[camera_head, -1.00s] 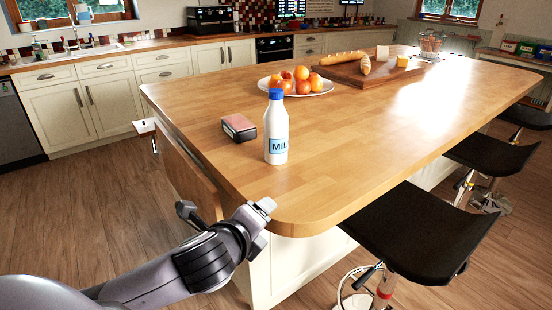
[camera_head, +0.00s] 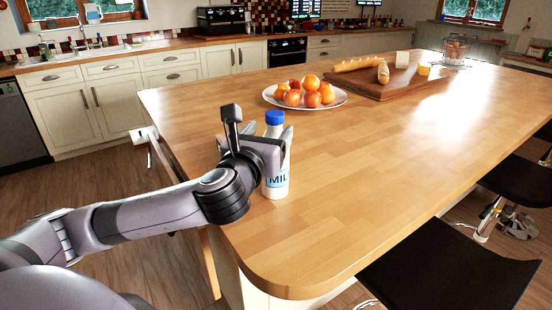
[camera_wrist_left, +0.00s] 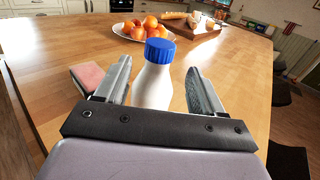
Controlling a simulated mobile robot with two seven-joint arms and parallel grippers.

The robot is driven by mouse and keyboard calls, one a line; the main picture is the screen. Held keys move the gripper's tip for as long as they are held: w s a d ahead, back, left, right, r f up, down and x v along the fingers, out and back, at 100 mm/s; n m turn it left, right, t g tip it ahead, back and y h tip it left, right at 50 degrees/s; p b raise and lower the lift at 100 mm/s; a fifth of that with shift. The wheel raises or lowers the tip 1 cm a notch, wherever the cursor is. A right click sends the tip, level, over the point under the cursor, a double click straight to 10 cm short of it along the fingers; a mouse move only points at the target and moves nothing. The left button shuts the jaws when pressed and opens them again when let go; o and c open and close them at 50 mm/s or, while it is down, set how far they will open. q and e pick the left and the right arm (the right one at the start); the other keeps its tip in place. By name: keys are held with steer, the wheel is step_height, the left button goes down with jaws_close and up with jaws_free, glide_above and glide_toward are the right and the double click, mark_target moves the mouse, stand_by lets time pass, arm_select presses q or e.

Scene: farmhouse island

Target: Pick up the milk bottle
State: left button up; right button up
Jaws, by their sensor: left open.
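The milk bottle (camera_head: 275,184) is white with a blue cap and a blue label, and stands upright on the wooden island top (camera_head: 340,210). My left gripper (camera_head: 278,142) is at the bottle, partly covering its middle in the head view. In the left wrist view the bottle (camera_wrist_left: 153,86) stands between the two spread fingers of my left gripper (camera_wrist_left: 156,90). A gap shows between the bottle and each finger. The bottle's lower part is hidden by the gripper in the wrist view. My right gripper is not in view.
A small pinkish box (camera_wrist_left: 88,75) lies left of the gripper. A white plate (camera_head: 338,99) of oranges and apples stands behind the bottle. A wooden board (camera_head: 400,88) with bread lies farther back. Black stools (camera_head: 440,272) line the right side. The island's middle is clear.

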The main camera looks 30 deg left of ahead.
mark_target(271, 126)
arm_select(q)
steer(key=shift+p+x, duration=0.3)
steer(key=shift+x, duration=2.4)
steer(key=shift+a, duration=0.1)
jaws_close()
